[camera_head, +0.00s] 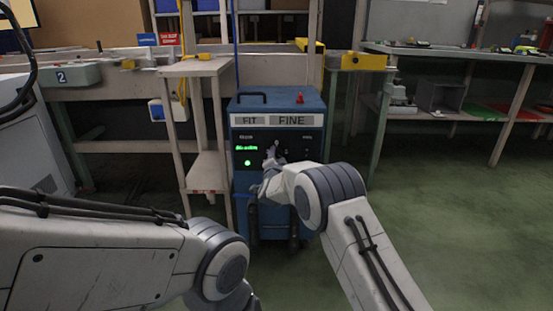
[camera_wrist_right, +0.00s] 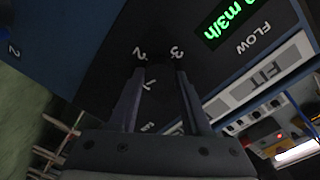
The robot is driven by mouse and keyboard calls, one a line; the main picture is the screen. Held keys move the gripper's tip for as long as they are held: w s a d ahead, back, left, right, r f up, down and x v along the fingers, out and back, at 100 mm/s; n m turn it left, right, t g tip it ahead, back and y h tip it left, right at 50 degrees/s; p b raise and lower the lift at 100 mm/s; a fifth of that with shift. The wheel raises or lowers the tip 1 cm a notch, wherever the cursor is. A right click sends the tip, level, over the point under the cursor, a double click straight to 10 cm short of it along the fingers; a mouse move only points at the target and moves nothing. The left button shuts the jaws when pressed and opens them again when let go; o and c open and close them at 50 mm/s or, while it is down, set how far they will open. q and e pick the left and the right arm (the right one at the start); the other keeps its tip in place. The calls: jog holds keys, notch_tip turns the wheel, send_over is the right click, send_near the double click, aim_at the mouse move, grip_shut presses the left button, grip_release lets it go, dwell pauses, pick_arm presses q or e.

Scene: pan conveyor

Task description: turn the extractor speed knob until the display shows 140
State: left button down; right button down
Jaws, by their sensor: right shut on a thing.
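The extractor (camera_head: 275,104) is a blue box with a dark front panel and "FIT" and "FINE" labels. Its green display (camera_head: 246,148) is too small to read in the head view. In the right wrist view the display (camera_wrist_right: 231,22) is cut off and shows only "0 m3/h". My right gripper (camera_head: 272,156) is at the panel, right of the display; its two fingers (camera_wrist_right: 160,74) reach the dial marks "2" and "3". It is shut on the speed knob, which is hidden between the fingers. My left arm shows at lower left, its gripper out of view.
A wooden stand (camera_head: 195,69) is close on the extractor's left. A workbench (camera_head: 470,55) with shelves stands at the right. A red lamp (camera_head: 300,98) and a black handle are on the extractor's top. The green floor at right is clear.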

jog(key=shift+d+m+b, duration=0.1)
jog(key=shift+m+b, duration=0.9)
jog(key=shift+m, duration=1.2)
jog(key=shift+c, duration=1.8)
grip_release()
jog(key=shift+s+r, duration=0.1)
jog(key=shift+s, duration=0.2)
jog(key=s+p, duration=0.4)
jog(key=s, duration=0.5)
jog(key=shift+s+r, duration=0.15)
jog(key=shift+s, duration=0.25)
